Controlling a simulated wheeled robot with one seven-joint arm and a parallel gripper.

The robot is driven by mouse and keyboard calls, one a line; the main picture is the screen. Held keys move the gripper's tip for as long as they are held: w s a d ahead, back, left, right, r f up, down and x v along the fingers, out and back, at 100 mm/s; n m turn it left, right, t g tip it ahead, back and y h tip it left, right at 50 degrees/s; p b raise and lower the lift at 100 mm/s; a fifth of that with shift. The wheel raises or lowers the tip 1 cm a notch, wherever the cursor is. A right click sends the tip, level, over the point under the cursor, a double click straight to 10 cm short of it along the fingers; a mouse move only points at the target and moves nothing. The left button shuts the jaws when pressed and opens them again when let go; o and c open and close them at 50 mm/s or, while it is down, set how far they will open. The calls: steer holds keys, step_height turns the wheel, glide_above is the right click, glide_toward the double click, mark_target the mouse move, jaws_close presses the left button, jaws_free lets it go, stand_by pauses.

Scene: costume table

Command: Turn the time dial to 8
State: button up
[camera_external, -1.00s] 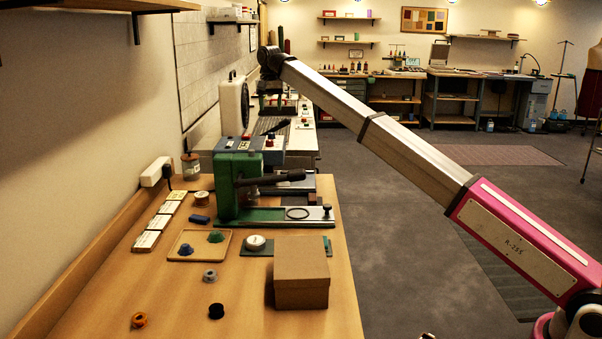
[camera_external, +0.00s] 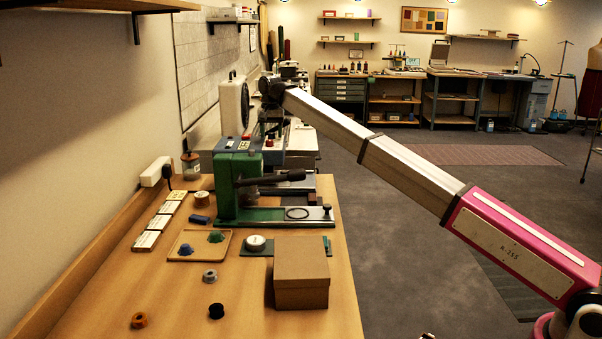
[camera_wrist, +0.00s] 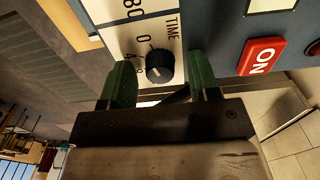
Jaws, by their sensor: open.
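The black time dial (camera_wrist: 159,66) shows in the wrist view on a white panel (camera_wrist: 130,38) marked TIME. A 0 and a 4 stand to its left, with part of another number below them. A light pointer mark shows on the knob, but I cannot tell which number it is set to. My gripper (camera_wrist: 162,78) is open, its green fingers on either side of the dial, with no clear contact. In the external view my gripper is over the blue-grey machine (camera_external: 272,160) and largely hidden; the dial cannot be made out there.
A red ON switch (camera_wrist: 262,56) sits right of the dial in the wrist view. In the external view a green press (camera_external: 238,190) stands in front of the machine. A cardboard box (camera_external: 301,275) and small spools lie nearer on the table. The floor at right is mostly clear.

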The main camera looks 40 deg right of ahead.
steer(key=c, duration=0.9)
steer(key=shift+n, duration=0.3)
steer(key=n, duration=0.4)
steer(key=shift+n, duration=0.3)
steer(key=n, duration=0.4)
steer(key=shift+n, duration=0.3)
steer(key=n, duration=0.5)
steer(key=shift+n, duration=2.4)
